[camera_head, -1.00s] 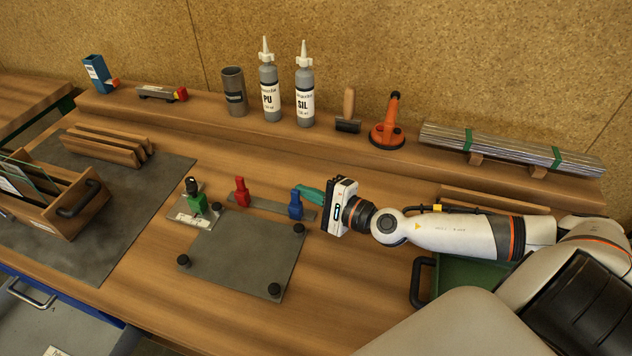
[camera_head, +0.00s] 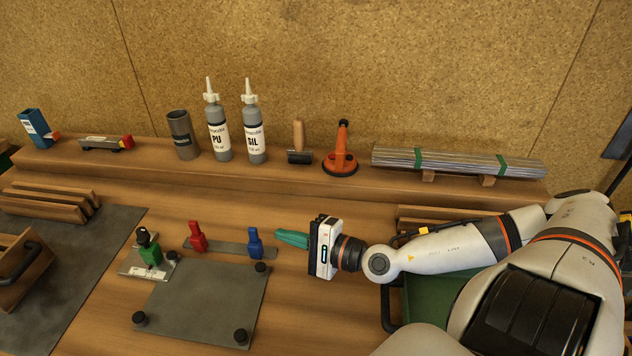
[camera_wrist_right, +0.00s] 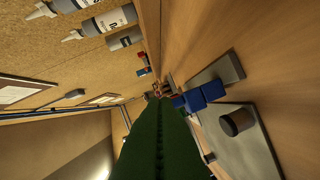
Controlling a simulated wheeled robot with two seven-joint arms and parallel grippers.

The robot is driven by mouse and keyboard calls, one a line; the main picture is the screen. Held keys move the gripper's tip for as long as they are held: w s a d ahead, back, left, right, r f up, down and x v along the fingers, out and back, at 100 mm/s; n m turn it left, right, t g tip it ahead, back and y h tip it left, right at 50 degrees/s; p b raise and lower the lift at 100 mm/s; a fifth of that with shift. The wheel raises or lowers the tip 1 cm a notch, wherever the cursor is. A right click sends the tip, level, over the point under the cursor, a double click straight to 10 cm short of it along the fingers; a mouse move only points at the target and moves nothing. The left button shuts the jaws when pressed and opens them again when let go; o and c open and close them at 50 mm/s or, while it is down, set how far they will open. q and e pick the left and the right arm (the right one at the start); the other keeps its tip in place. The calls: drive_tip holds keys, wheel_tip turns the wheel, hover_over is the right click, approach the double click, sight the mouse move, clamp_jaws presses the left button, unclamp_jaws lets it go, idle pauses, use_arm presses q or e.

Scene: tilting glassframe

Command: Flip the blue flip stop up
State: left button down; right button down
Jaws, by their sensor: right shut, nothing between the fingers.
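The blue flip stop (camera_head: 255,243) stands at the right end of a flat metal strip (camera_head: 228,248). It looks upright, though its exact tilt is hard to tell. It also shows in the right wrist view (camera_wrist_right: 200,97), right of the fingers. The red flip stop (camera_head: 197,237) stands on the same strip, further left. My right gripper (camera_head: 280,235), with teal fingers, is shut and empty. It points left, with its tips a little to the right of the blue stop and apart from it in the head view. My left gripper is not in view.
A grey plate (camera_head: 205,300) with black knobs lies in front of the strip. A green clamp (camera_head: 150,252) stands at its left. Bottles (camera_head: 254,135) and tools line the back shelf (camera_head: 300,183). A green tray (camera_head: 428,305) lies under my right arm.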

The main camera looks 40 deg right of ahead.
drive_tip(key=shift+p+v, duration=0.75)
drive_tip(key=shift+v, duration=2.45)
